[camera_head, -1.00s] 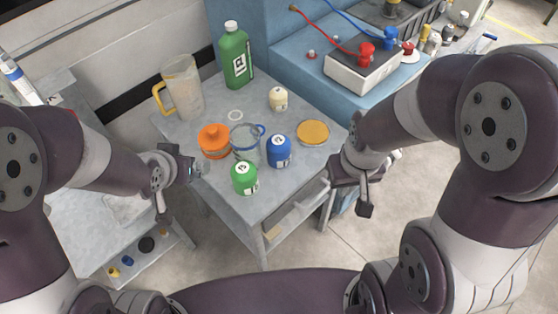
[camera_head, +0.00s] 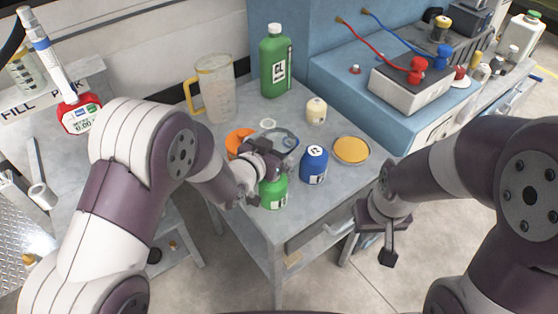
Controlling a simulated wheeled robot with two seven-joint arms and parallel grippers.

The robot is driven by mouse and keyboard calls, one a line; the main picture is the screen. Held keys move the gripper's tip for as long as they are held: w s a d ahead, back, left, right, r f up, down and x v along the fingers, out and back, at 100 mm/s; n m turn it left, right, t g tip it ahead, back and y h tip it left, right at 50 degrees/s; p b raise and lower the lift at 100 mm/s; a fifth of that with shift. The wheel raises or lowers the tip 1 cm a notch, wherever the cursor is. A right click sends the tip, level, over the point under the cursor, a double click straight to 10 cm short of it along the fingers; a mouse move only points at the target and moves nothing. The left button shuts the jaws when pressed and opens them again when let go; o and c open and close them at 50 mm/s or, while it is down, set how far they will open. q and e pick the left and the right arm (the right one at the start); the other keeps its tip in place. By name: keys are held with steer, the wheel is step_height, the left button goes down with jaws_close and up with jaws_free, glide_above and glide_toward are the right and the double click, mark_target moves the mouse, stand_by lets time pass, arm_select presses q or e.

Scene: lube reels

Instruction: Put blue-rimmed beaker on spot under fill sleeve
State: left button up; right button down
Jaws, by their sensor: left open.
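The blue-rimmed beaker (camera_head: 284,136) is a clear vessel with a blue-tinted rim, on the grey table (camera_head: 335,200) among bottles and cans. My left gripper (camera_head: 272,165) is open at the beaker's near side and hides most of its body. I cannot tell whether the fingers touch it. A white sleeve-like tube (camera_head: 52,65) with a blue band stands above a red-rimmed meter (camera_head: 80,117) at the upper left. The FILL label (camera_head: 18,114) is beside it; the spot is not clearly visible. My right gripper (camera_head: 383,238) hangs off the table's right side, its jaw state unclear.
A green can (camera_head: 273,193) and blue can (camera_head: 314,165) stand close to my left gripper. An orange container (camera_head: 238,140) is partly hidden behind it. A yellow-handled jug (camera_head: 215,90), green bottle (camera_head: 275,62), cream bottle (camera_head: 316,110) and amber dish (camera_head: 351,150) stand around.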

arm_select(q)
steer(key=shift+w+f, duration=0.1)
steer(key=shift+w, duration=0.1)
steer(key=shift+s, duration=0.1)
steer(key=shift+c, duration=0.9)
steer(key=c, duration=1.1)
